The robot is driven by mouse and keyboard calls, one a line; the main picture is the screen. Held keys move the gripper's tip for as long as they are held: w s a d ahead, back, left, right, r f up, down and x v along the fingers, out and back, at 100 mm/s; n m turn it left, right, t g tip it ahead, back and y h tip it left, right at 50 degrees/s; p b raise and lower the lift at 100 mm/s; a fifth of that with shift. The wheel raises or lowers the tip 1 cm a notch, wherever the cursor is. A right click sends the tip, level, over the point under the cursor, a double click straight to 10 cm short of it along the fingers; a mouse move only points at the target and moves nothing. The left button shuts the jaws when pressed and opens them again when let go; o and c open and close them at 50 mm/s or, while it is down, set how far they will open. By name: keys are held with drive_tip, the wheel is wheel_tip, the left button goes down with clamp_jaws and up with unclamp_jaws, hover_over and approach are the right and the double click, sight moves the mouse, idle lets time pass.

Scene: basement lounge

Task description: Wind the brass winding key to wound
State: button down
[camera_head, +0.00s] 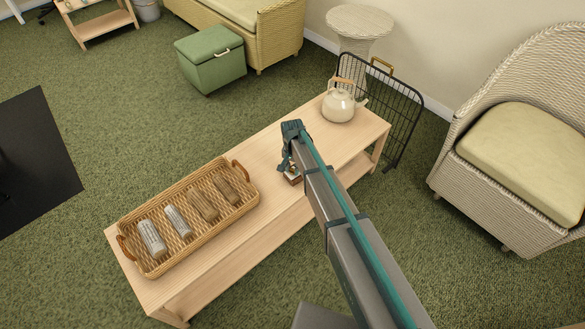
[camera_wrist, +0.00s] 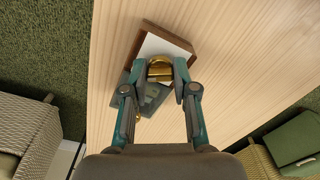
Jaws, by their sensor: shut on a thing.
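The brass winding key (camera_wrist: 160,69) shows in the wrist view as a gold rounded piece between my fingertips. My gripper (camera_wrist: 161,80) is shut on it, one finger on each side. The key sits at a small box (camera_wrist: 165,42) with a brown wooden edge and a pale face, which lies turned at an angle on the wooden table. A dark grey piece lies beside and partly under my left finger. In the head view my gripper (camera_head: 288,163) reaches down over the table, and the box (camera_head: 293,179) is mostly hidden under my arm. How far the key is turned cannot be told.
On the low wooden table (camera_head: 270,132), a wicker tray (camera_head: 186,258) with several cylinders stands to the left. A cream teapot (camera_head: 338,106) stands at the far right end. A black wire rack (camera_head: 405,112) stands behind it. A wicker armchair (camera_head: 470,112) is at right.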

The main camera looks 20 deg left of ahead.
sight(292, 169)
drive_tip(key=c, duration=0.9)
unclamp_jaws()
wheel_tip(292, 169, up, 12)
idle(0.4)
